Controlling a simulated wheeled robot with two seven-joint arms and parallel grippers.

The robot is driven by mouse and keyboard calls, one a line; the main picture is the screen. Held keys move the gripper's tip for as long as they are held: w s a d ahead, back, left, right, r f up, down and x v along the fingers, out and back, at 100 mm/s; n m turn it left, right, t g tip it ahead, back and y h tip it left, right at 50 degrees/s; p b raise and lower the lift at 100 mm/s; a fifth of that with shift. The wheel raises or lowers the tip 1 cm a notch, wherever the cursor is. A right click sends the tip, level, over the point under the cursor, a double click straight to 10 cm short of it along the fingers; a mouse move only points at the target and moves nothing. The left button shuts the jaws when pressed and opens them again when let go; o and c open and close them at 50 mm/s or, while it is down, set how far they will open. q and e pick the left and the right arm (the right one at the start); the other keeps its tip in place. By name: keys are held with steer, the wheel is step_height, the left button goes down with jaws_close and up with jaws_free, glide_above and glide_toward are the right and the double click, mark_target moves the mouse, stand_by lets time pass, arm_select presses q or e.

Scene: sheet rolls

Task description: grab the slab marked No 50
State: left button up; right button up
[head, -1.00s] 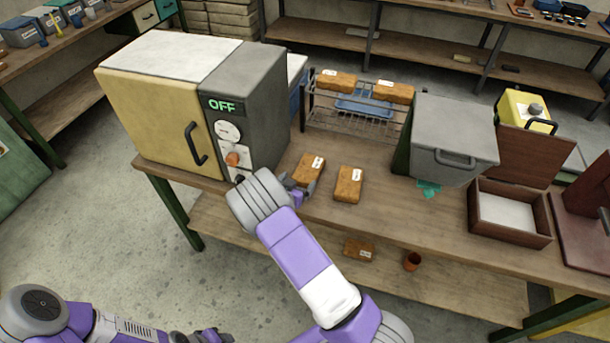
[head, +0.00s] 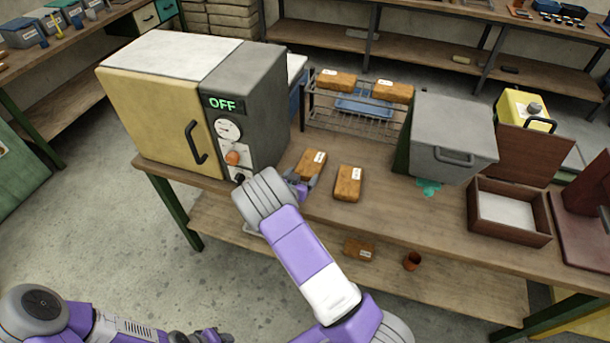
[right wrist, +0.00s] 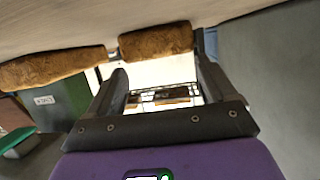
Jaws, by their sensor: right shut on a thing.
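Several brown slabs with white labels are in the head view; the labels are too small to read. My right gripper (head: 307,183) is shut on the near end of the left slab (head: 313,161) on the bench, beside the oven. In the right wrist view this slab (right wrist: 155,41) sits between the fingers, close to the bench top. A second slab (head: 348,183) lies just right of it, and two more slabs (head: 336,79) (head: 393,91) lie on the wire rack. My left gripper (head: 205,336) is at the bottom edge, its fingers not clear.
The yellow and grey oven (head: 250,110) reading OFF stands close left of my right gripper. The wire rack (head: 350,122) is behind, with a grey lidded box (head: 450,130) and an open wooden box (head: 510,238) to the right. Another slab (head: 359,249) and a cup (head: 412,261) are on the lower shelf.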

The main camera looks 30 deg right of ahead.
step_height(320, 180, down, 3)
steer(key=shift+s+d+r+g+y, duration=0.15)
steer(key=shift+g+y, duration=0.15)
steer(key=c, duration=0.5)
steer(key=shift+w+d+r+p, duration=0.3)
steer(key=shift+w+d+r, duration=0.1)
steer(key=shift+w+r, duration=0.3)
jaws_close()
arm_select(q)
steer(key=shift+w+d+r+p, duration=0.2)
steer(key=shift+r+p, duration=0.25)
steer(key=shift+r, duration=0.05)
steer(key=shift+w+d+r+p, duration=0.15)
steer(key=shift+w+r+p, duration=0.05)
steer(key=shift+r+p, duration=0.25)
arm_select(e)
step_height(320, 180, up, 8)
steer(key=shift+s+a+r, duration=0.2)
jaws_free()
steer(key=o, duration=1.4)
steer(key=shift+o, duration=0.2)
